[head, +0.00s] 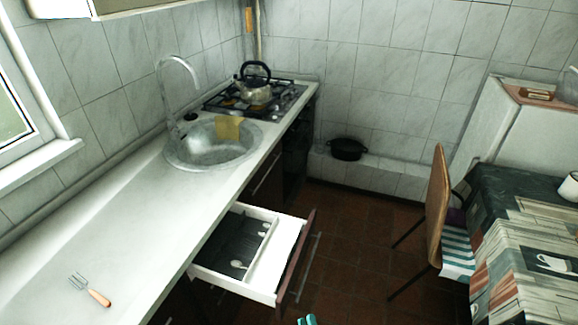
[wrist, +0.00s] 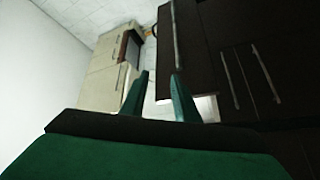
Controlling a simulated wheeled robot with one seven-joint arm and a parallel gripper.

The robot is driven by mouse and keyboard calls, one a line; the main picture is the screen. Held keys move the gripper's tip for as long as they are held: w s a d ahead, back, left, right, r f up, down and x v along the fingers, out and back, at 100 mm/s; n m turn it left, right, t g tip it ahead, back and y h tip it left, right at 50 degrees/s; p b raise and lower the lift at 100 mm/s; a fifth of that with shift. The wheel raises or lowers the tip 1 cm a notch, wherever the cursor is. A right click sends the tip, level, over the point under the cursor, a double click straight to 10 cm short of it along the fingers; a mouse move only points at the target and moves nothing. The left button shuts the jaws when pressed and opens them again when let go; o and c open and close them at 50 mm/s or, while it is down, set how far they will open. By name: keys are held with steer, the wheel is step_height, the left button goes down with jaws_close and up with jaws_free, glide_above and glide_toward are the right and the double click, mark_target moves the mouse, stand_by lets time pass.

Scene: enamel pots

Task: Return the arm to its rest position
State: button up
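My gripper (wrist: 160,88) shows in the wrist view with its two green fingers apart and nothing between them. In the head view only the teal tips of my gripper (head: 307,320) show at the bottom edge, below the open drawer (head: 262,274). The rest of my arm is out of view there. The drawer is pulled out from under the counter and holds a dark tray with a few spoons (head: 237,264). A fork (head: 96,295) with a wooden handle lies on the counter, away from my gripper.
The counter (head: 120,225) runs along the left, with a sink (head: 212,150) and a kettle (head: 256,90) on the stove. A chair (head: 437,205) and a table (head: 505,225) stand at the right. Brown floor (head: 350,240) lies clear between drawer and chair.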

steer(key=s+a+r+m+g+h, duration=0.1)
steer(key=s+a+r+m, duration=0.1)
steer(key=s+m, duration=0.3)
steer(key=s+a+r+m+g+h, duration=0.1)
steer(key=s+r+m, duration=0.4)
steer(key=s, duration=0.6)
steer(key=s+a+r+m+g+h, duration=0.2)
steer(key=s+m, duration=0.3)
steer(key=s, duration=0.4)
steer(key=shift+a+r+g+h, duration=0.3)
steer(key=shift+r+g, duration=0.2)
steer(key=shift+r, duration=0.4)
